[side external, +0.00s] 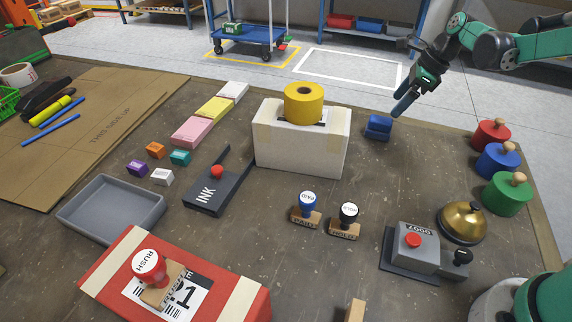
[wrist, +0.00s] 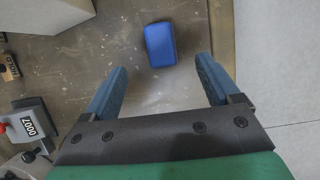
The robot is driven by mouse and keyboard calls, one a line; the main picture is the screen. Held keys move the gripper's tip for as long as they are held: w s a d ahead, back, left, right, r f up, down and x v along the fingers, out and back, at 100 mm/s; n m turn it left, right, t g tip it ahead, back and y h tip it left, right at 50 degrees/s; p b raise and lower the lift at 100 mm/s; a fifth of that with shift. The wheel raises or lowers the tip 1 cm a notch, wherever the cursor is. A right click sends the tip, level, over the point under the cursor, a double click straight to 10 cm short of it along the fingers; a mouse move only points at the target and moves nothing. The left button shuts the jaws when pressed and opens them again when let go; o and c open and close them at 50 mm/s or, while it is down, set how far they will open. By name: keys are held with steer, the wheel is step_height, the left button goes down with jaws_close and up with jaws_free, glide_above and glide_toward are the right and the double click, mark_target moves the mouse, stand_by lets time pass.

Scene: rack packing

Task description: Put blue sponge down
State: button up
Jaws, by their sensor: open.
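The blue sponge (side external: 378,127) is a small blue block resting on the table, to the right of the white box, in the side external view. In the wrist view the blue sponge (wrist: 160,44) lies flat on the brown surface near the table edge, beyond my fingertips and between their lines. My gripper (side external: 404,106) is above and just right of the sponge, apart from it. In the wrist view my gripper (wrist: 161,75) has its two blue fingers spread wide with nothing between them.
A white box (side external: 300,150) with a yellow tape roll (side external: 304,101) on top stands left of the sponge. Red, blue and green knobbed weights (side external: 491,134) line the right edge. A brass bell (side external: 463,222) and stamps stand nearer. The table around the sponge's front is clear.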

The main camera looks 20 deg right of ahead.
steer(key=s+a+r+n+t+h, duration=0.1)
steer(key=s+a+r+n+h, duration=0.1)
steer(key=s+a+r+n, duration=0.5)
steer(key=s+a+n+t, duration=0.1)
steer(key=s+n, duration=0.3)
steer(key=n, duration=0.6)
steer(key=s+a+f+n+t+h, duration=0.1)
steer(key=s+n, duration=0.3)
steer(key=n, duration=0.6)
steer(key=shift+s+a+t, duration=0.4)
steer(key=shift+a+t, duration=0.1)
steer(key=shift+a, duration=0.4)
